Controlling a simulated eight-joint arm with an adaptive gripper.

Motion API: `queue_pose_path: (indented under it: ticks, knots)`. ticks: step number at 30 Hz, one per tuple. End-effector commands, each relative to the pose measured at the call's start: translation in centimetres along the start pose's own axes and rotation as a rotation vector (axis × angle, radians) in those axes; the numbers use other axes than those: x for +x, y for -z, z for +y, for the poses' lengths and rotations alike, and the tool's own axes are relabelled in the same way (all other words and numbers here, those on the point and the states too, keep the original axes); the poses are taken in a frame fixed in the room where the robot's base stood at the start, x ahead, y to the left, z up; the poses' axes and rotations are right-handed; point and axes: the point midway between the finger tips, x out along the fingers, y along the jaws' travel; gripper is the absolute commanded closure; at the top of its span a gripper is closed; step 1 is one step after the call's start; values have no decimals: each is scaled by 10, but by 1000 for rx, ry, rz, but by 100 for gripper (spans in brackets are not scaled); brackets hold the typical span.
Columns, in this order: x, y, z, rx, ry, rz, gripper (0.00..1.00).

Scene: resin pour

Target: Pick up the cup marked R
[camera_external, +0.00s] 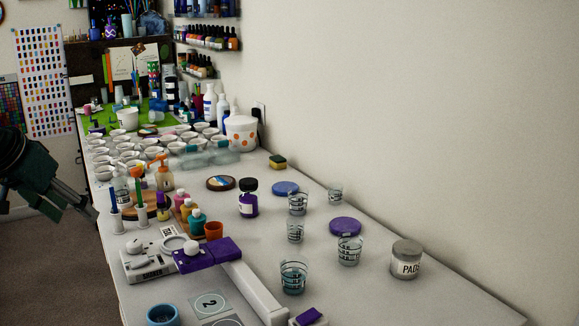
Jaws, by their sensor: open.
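Several clear cups with dark markings stand on the right part of the table: one at the back (298,204), a small one (335,193), one in the middle (295,231), one to the right (349,251) and one at the front with bluish liquid (293,277). The markings are too small to read, so I cannot tell which cup bears the R. My gripper (88,211) is at the left edge of the picture, open, with nothing seen in it, far from these cups.
A shaker (150,262), a purple-and-white device (240,275), small bottles and a candle stand (125,220) lie between my gripper and the cups. A PADS jar (406,260) stands at right. Many white bowls (150,152) fill the back. The right front table is clear.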

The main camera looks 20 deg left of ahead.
Motion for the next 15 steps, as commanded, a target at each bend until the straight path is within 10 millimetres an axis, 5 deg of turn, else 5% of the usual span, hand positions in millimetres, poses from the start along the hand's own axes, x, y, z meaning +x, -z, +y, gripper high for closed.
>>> queue_pose_path:
  ticks: [15]
  knots:
    - [2, 15, 18, 53, -29, -14, 48]
